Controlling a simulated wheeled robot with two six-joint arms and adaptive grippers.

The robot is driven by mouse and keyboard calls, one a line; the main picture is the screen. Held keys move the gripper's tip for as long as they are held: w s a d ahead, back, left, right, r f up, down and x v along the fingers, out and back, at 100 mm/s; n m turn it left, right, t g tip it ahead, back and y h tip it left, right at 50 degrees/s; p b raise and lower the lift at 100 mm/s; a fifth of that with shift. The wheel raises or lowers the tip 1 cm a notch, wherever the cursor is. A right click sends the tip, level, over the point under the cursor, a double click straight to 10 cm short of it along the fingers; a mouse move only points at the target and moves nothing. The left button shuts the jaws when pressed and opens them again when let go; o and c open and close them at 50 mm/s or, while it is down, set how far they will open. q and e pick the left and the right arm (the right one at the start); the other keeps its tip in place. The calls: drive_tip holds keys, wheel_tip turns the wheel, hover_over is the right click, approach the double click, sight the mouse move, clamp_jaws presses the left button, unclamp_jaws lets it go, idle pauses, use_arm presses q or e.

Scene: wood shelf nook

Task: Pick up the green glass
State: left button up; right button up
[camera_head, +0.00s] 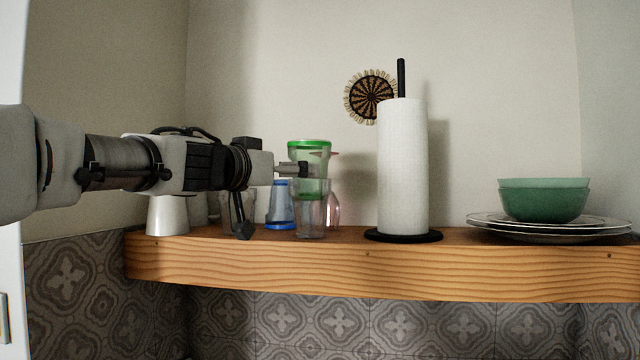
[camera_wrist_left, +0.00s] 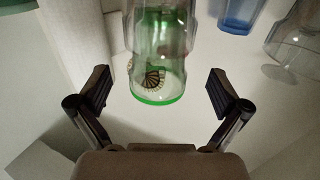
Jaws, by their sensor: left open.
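The green glass (camera_head: 310,149) is a see-through tumbler with a bright green rim at its top. In the head view it rises above a clear glass (camera_head: 312,220) on the shelf and seems stacked in or on it. My left gripper (camera_head: 292,169) reaches in from the left at the green glass's height and overlaps its left side. In the left wrist view the green glass (camera_wrist_left: 160,60) is between the two spread fingers of the gripper (camera_wrist_left: 161,91), with a gap on each side. The gripper is open and empty. My right gripper is not in view.
The wooden shelf (camera_head: 400,272) holds a blue glass (camera_head: 280,205), a white cup (camera_head: 167,216) and other clear glasses close by. A paper towel roll (camera_head: 402,165) stands to the right. Green bowls (camera_head: 545,203) sit on plates (camera_head: 485,225) farther right. A woven disc (camera_head: 370,96) hangs behind.

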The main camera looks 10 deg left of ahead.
sight(302, 159)
use_arm(q)
drive_tip(key=shift+w+d+r+p, duration=0.3)
drive_tip(key=shift+w+d+r, duration=0.05)
drive_tip(key=shift+r, duration=0.15)
drive_tip(key=shift+w+d+r+p, duration=0.25)
drive_tip(key=shift+w+d+r, duration=0.05)
drive_tip(key=shift+r, duration=0.2)
drive_tip(key=shift+w+d+r, duration=0.15)
drive_tip(key=shift+w+d, duration=0.2)
drive_tip(key=shift+w, duration=0.15)
drive_tip(key=w, duration=0.1)
drive_tip(key=w+f, duration=0.1)
drive_tip(key=w, duration=0.1)
drive_tip(key=w+p, duration=0.1)
drive_tip(key=shift+w+d+f, duration=0.3)
drive_tip(key=shift+w, duration=0.1)
drive_tip(key=shift+s, duration=0.1)
drive_tip(key=shift+s+r, duration=0.45)
drive_tip(key=shift+s, duration=0.35)
drive_tip(key=c, duration=1)
drive_tip(key=shift+s, duration=0.1)
drive_tip(key=c, duration=0.4)
drive_tip(key=shift+w+f, duration=0.15)
drive_tip(key=shift+w, duration=0.25)
wheel_tip(302, 159, up, 10)
drive_tip(key=p, duration=0.8)
drive_tip(key=shift+s, duration=0.1)
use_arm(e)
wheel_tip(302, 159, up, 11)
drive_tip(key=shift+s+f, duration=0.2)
